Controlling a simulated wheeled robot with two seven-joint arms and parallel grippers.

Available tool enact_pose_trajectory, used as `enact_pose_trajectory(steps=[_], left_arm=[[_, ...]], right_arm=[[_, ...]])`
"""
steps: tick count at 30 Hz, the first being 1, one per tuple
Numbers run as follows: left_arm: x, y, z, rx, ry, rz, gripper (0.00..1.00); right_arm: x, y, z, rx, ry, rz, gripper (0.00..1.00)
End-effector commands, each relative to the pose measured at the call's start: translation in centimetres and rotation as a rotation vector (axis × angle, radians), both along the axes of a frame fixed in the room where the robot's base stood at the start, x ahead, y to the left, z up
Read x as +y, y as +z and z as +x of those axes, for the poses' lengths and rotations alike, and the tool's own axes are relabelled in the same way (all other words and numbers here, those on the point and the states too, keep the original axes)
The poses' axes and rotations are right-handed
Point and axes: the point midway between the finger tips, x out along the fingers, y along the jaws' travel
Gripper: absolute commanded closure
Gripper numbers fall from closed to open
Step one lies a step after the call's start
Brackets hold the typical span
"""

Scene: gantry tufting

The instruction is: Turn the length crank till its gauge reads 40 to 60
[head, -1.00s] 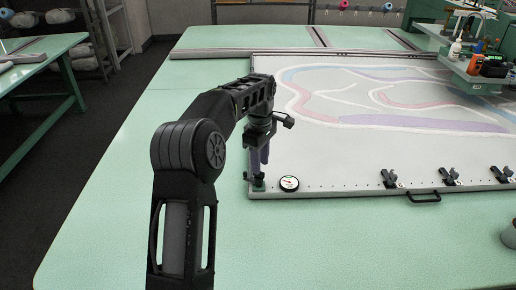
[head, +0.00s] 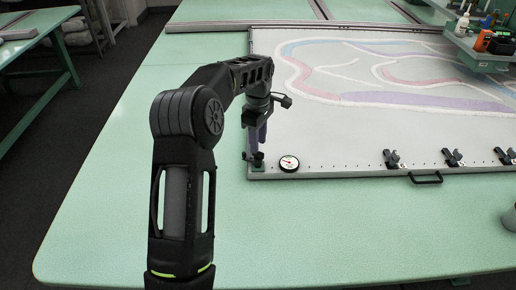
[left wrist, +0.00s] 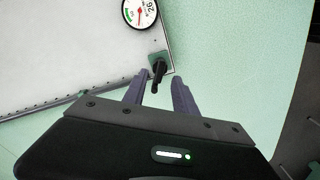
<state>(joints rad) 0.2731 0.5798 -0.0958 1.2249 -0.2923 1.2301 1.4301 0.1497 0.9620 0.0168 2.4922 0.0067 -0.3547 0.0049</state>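The length crank (head: 257,163) is a small dark handle on a green base at the near left corner of the white board (head: 340,130). In the left wrist view the crank (left wrist: 158,72) stands just past my fingertips, near the gap between them. The round white gauge (head: 289,163) sits right of the crank. In the left wrist view the gauge (left wrist: 139,12) is cut by the top edge; it shows a green arc, a red needle and digits like 26. My left gripper (head: 258,148) points down over the crank, its purple fingers apart (left wrist: 160,85). My right gripper is out of view.
Several black clamps (head: 391,159) and a black handle (head: 426,178) line the board's near edge. A green carriage with tools (head: 480,55) stands over the board at right. The green table (head: 330,230) is clear in front. A grey object (head: 510,218) sits at the right edge.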

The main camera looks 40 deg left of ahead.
Motion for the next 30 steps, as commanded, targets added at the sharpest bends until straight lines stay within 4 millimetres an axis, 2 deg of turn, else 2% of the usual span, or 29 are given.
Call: enact_pose_trajectory(steps=[3,9,18,30], left_arm=[[0.0,-1.9,-0.1,0.004,0.0,-0.001,0.66],[0.0,-3.8,0.0,0.0,0.0,0.001,0.66],[0.0,-4.0,0.0,0.0,0.0,0.001,0.67],[0.0,-4.0,0.0,-0.001,0.0,0.001,1.0]], right_arm=[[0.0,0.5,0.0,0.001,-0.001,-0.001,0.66],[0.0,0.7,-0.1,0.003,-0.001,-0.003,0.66],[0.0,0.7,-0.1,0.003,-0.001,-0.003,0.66],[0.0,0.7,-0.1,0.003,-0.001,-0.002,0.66]])
